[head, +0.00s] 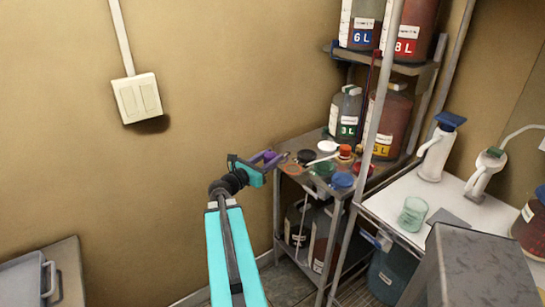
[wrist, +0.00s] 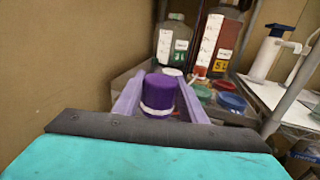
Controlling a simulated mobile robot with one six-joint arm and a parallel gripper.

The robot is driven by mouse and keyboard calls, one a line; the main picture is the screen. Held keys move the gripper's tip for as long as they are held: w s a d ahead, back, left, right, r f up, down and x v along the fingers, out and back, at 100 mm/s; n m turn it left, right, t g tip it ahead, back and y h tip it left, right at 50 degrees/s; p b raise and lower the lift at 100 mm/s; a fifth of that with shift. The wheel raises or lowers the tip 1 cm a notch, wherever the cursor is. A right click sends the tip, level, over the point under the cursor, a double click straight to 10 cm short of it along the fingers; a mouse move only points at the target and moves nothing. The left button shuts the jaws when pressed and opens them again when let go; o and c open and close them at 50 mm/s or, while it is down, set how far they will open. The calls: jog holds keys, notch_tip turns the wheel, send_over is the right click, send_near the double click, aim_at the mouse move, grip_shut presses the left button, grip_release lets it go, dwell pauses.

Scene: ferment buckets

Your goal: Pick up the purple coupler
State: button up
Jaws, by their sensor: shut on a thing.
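The purple coupler (wrist: 158,93) is a short dark purple cylinder with a pale band near its lower part. In the wrist view it stands between the two lilac fingers of my gripper (wrist: 160,80), which is shut on it. In the head view my gripper (head: 268,160) is at the left edge of the metal shelf unit, at about the height of its middle shelf. There the coupler is hard to tell from the purple fingers. Its underside is hidden, so I cannot tell whether it touches the shelf.
The middle shelf (head: 300,148) holds several lids, including a blue one (head: 342,180), and labelled jugs such as the 3 L one (head: 346,112). A shelf post (head: 384,80) rises to the right. A white table (head: 455,195) carries pump bottles.

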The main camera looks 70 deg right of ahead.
aim_at(269, 160)
jog(key=shift+s+a, duration=0.1)
jog(key=shift+a, duration=0.4)
jog(key=shift+r+p, duration=0.25)
jog(key=shift+p, duration=0.15)
jog(key=a+p, duration=0.1)
jog(key=p, duration=0.1)
jog(key=shift+r+p, duration=0.1)
jog(key=shift+p, duration=0.3)
jog(key=a+p, duration=0.1)
jog(key=p, duration=0.1)
jog(key=shift+a+p, duration=0.15)
jog(key=shift+p, duration=0.15)
jog(key=shift+s+a, duration=0.1)
